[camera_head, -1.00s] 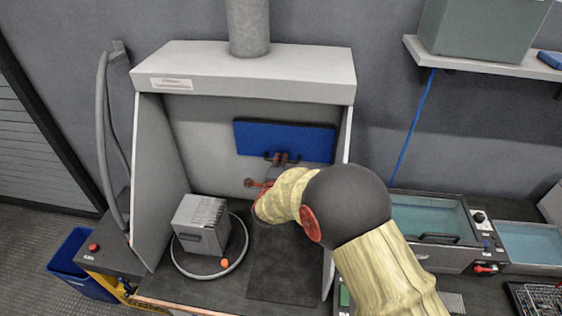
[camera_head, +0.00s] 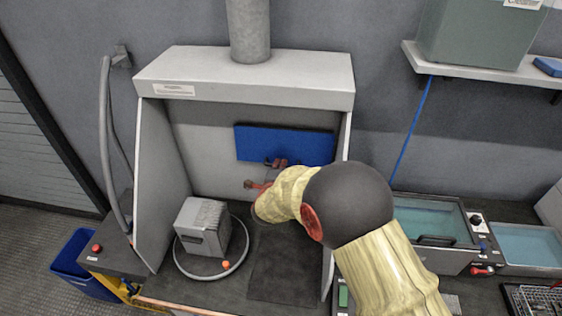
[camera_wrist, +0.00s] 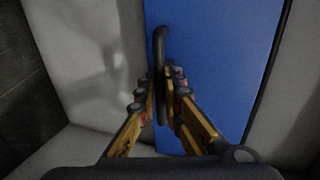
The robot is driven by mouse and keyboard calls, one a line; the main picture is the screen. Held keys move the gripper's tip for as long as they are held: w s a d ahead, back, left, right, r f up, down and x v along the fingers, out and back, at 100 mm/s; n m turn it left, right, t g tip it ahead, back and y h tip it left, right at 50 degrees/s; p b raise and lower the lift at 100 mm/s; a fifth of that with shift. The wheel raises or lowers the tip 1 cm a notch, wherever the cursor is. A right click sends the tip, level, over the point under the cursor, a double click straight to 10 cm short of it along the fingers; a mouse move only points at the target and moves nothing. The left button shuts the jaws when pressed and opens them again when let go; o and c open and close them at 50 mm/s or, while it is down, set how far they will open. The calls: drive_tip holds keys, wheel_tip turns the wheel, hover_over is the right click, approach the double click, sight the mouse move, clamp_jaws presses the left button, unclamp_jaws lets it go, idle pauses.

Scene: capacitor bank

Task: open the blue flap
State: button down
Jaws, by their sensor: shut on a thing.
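The blue flap (camera_head: 284,142) is a wide rectangular panel on the back wall of the grey hood. It also fills the middle and right of the wrist view (camera_wrist: 222,60). A dark bar handle (camera_wrist: 160,50) stands out from the flap near its edge. My gripper (camera_wrist: 162,84) has its yellow fingers with dark pads on both sides of this handle, shut on it. In the head view my gripper (camera_head: 274,163) is at the flap's lower edge, partly hidden by my arm.
The grey hood (camera_head: 245,78) surrounds the flap with side walls. Below stands a grey block (camera_head: 203,226) on a round turntable, with a small orange ball (camera_head: 225,264) on its rim. A water-filled tank (camera_head: 425,218) is at the right. A dark mat (camera_head: 285,268) lies clear in front.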

drive_tip(key=s+a+r+g+y+p, duration=0.1)
drive_tip(key=s+r+g+p, duration=0.5)
drive_tip(key=p, duration=2)
drive_tip(key=shift+s+a+r+g, duration=0.35)
drive_tip(key=shift+s+r, duration=0.8)
drive_tip(key=shift+r, duration=1.7)
drive_tip(key=c, duration=2.3)
unclamp_jaws()
drive_tip(key=shift+s+r, duration=0.1)
drive_tip(key=shift+r, duration=0.1)
